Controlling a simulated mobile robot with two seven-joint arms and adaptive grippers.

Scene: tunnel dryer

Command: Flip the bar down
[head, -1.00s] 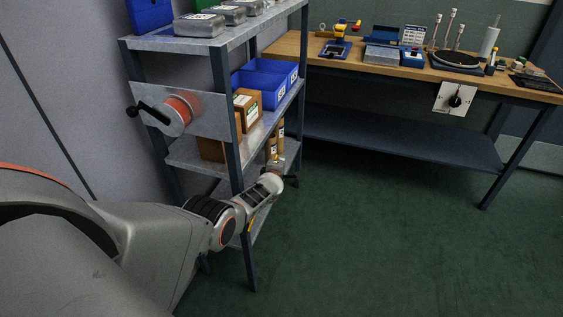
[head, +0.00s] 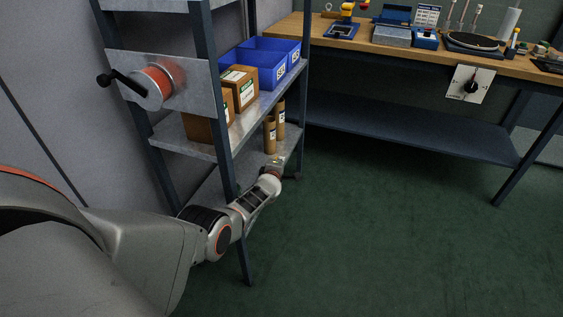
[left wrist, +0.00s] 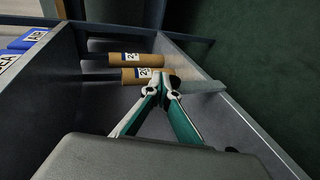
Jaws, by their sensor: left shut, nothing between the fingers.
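A black bar handle with a knob (head: 120,82) sticks out to the left from a round metal hub with an orange ring (head: 158,81). The hub sits on a metal plate (head: 195,88) at the end of the shelf rack. The bar slants up toward the knob on the left. My left gripper (head: 292,177) is low by the rack's lower shelf, to the right of and below the bar, and does not touch it. In the left wrist view its fingers (left wrist: 164,84) are shut and empty in front of cardboard tubes (left wrist: 142,75). My right gripper is not in view.
The rack holds blue bins (head: 262,65), brown boxes (head: 240,87) and cardboard tubes (head: 270,135). A workbench (head: 400,52) stands behind, with a black rotary switch on a white plate (head: 482,84) at its front. The green floor (head: 400,220) on the right is clear.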

